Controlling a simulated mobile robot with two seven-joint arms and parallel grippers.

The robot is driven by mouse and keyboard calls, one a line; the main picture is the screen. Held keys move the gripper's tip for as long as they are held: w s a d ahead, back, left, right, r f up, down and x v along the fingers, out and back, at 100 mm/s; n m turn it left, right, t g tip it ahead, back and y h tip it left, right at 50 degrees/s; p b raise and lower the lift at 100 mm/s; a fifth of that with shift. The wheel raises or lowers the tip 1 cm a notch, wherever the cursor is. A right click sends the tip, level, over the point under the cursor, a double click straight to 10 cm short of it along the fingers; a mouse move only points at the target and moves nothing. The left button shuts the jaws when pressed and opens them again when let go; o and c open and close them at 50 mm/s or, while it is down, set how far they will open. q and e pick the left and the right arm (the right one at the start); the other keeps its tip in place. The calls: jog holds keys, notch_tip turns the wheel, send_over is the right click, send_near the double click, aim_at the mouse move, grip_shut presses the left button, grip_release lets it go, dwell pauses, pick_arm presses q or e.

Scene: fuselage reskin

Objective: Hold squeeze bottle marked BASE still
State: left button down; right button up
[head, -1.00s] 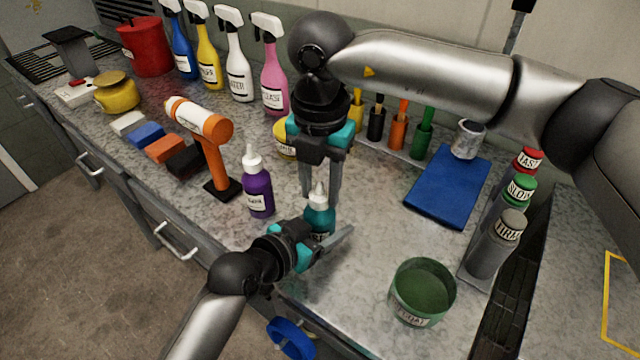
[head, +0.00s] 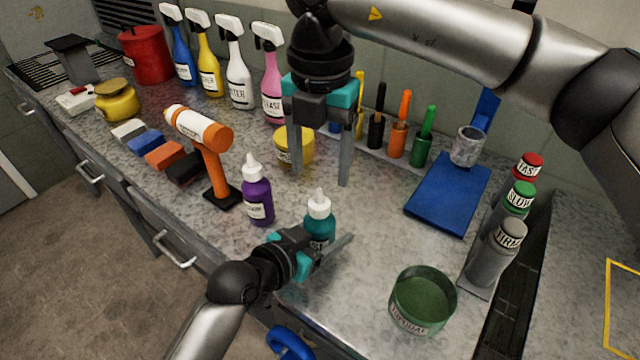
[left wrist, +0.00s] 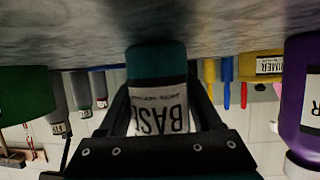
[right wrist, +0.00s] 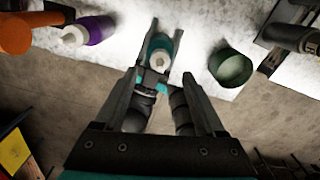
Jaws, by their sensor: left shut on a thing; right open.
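The teal squeeze bottle (head: 320,222) with a white cap stands upright on the counter in the head view. Its BASE label (left wrist: 160,112) shows upside down in the left wrist view, between the fingers. My left gripper (head: 326,250) is shut on the bottle low on its body. My right gripper (head: 320,175) is open and empty above and behind the bottle, clear of it. The right wrist view shows the bottle (right wrist: 160,50) beyond the spread right fingers.
A purple squeeze bottle (head: 257,195) stands just left of the teal one. A green tub (head: 422,302) stands to the right. Counter between bottle and tray is clear.

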notch_tip(320, 180, up, 6)
jog(key=shift+f, duration=0.25)
pick_arm(q)
grip_release()
dwell(0.3)
